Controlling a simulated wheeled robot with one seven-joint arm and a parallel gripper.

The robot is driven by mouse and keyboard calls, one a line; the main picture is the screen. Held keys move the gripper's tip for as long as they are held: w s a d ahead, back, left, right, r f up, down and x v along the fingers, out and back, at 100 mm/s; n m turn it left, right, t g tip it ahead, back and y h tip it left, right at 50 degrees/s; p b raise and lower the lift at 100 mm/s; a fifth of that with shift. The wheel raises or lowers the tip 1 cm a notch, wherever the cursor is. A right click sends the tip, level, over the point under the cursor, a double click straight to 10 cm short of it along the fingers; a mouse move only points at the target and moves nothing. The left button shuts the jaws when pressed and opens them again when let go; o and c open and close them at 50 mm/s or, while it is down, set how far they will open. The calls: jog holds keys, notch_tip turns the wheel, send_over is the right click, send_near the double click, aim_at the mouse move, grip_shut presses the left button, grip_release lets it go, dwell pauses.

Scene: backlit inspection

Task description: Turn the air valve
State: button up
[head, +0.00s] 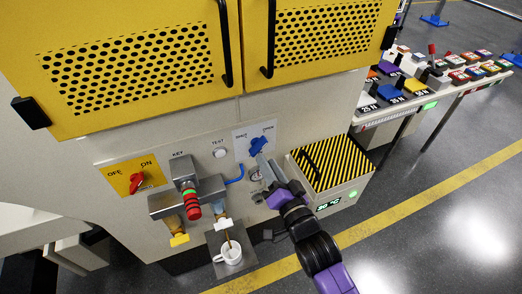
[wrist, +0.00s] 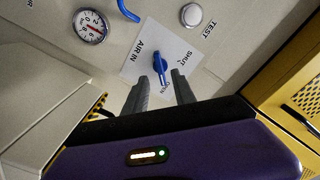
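The air valve has a blue handle (head: 258,146) on a white plate marked SHUT and OPEN in the head view. In the wrist view the blue handle (wrist: 160,66) shows on the plate (wrist: 142,66) marked AIR IN, with one end toward the OPEN label. My gripper (head: 264,162) is just below and in front of the handle. In the wrist view my gripper (wrist: 160,76) is open, its two grey fingers apart. The handle shows in the gap between the fingertips; I cannot tell whether either finger touches it.
A pressure gauge (wrist: 91,26) and a blue hose (head: 235,174) are close to the valve. A TEST button (head: 220,153), red OFF/ON switch (head: 137,182) and red-green KEY-side grip (head: 192,205) lie left. A white mug (head: 229,253) stands below. A striped-top box (head: 331,163) is right.

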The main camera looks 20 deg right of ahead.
aim_at(260, 150)
jog(key=shift+w+p, duration=0.3)
jog(key=shift+w, duration=2.45)
jog(key=shift+c, duration=0.2)
grip_shut()
